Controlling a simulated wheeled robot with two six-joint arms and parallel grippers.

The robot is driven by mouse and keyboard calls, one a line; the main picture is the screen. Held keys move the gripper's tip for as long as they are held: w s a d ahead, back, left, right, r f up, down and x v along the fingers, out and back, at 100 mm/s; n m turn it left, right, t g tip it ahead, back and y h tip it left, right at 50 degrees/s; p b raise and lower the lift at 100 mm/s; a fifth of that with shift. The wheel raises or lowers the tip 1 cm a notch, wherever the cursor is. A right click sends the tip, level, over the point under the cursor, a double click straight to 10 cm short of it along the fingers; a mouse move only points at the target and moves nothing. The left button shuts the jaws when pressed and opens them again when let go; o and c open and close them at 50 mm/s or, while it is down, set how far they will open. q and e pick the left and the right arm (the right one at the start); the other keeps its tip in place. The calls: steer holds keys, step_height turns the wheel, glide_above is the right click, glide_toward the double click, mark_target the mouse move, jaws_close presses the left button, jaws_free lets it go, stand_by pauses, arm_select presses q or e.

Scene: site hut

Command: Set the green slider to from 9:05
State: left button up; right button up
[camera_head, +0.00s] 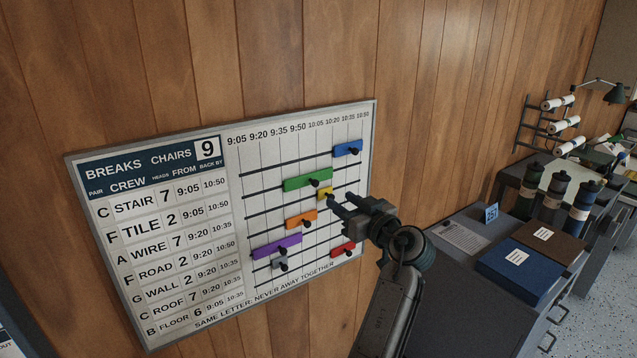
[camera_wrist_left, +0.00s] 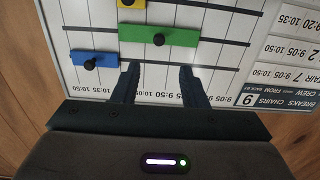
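The green slider (camera_head: 306,180) sits on the second rail of the wall board (camera_head: 262,172), with a black knob on it. Its left end is near the 9:35 line in the head view. In the left wrist view, which shows the board upside down, the green slider (camera_wrist_left: 185,37) lies beyond my left fingertips. My left gripper (camera_head: 340,204) is in front of the board, right of and below the green slider. Its fingers are apart with nothing between them, as the left wrist view shows (camera_wrist_left: 158,75). My right gripper is not in view.
Blue (camera_head: 345,149), yellow (camera_head: 323,194), orange (camera_head: 297,220), purple (camera_head: 270,247), grey (camera_head: 279,259) and red (camera_head: 341,250) sliders sit on other rails. A cabinet (camera_head: 473,308) with blue (camera_head: 519,268) and brown (camera_head: 543,240) binders stands right of the board.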

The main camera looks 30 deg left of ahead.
mark_target(317, 184)
arm_select(q)
steer(key=p+x, duration=0.4)
steer(key=x, duration=0.5)
steer(key=shift+w+a+r+p, duration=0.1)
steer(key=shift+w+a+p, duration=0.1)
steer(key=shift+p, duration=0.2)
steer(key=shift+w+a, duration=0.2)
steer(key=shift+a, duration=0.3)
steer(key=shift+f, duration=0.25)
jaws_close()
